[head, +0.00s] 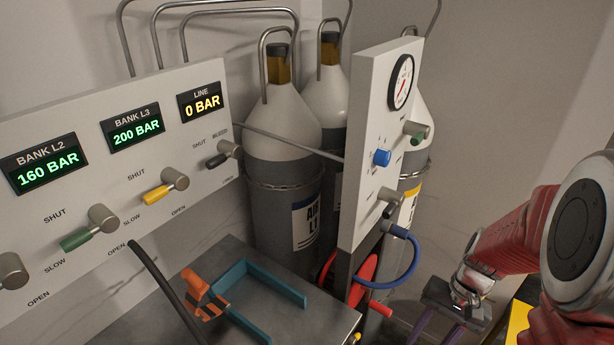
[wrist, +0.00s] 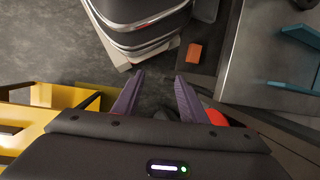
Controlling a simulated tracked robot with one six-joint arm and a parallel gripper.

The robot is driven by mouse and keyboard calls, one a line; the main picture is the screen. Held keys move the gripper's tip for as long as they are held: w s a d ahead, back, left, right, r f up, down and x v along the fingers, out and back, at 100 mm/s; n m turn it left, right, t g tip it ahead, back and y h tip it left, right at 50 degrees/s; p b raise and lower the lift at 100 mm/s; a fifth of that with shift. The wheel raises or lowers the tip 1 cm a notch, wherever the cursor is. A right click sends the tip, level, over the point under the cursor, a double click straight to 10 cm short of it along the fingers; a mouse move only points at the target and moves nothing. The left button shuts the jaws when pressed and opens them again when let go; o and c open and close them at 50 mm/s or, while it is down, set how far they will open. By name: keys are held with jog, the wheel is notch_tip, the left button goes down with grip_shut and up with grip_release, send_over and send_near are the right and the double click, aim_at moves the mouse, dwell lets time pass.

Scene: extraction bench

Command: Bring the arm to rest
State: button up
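My red arm (head: 505,238) comes in from the right side of the head view and is bent downward. My gripper (head: 434,330) hangs at the lower right, low beside the bench, and its purple fingers run off the bottom edge. In the wrist view my gripper (wrist: 160,82) shows two purple fingers apart, with only grey floor between them. It holds nothing.
A grey bench (head: 245,258) carries a teal bracket (head: 278,272) and an orange-black fitting (head: 204,296). A white gauge panel (head: 372,150) with a blue hose (head: 412,262) stands left of my gripper. A yellow frame (wrist: 40,112) lies close left in the wrist view.

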jog(key=s+a+r+n+t+h, duration=0.1)
jog(key=a+r, duration=0.4)
jog(key=r, duration=0.5)
jog(key=s+a+r+n+t+h, duration=0.2)
jog(key=a+r+n+t, duration=0.3)
jog(key=r, duration=0.6)
jog(key=shift+s+a+t, duration=0.3)
jog(key=shift+s+t, duration=0.35)
jog(key=shift+t, duration=0.15)
dwell(1.3)
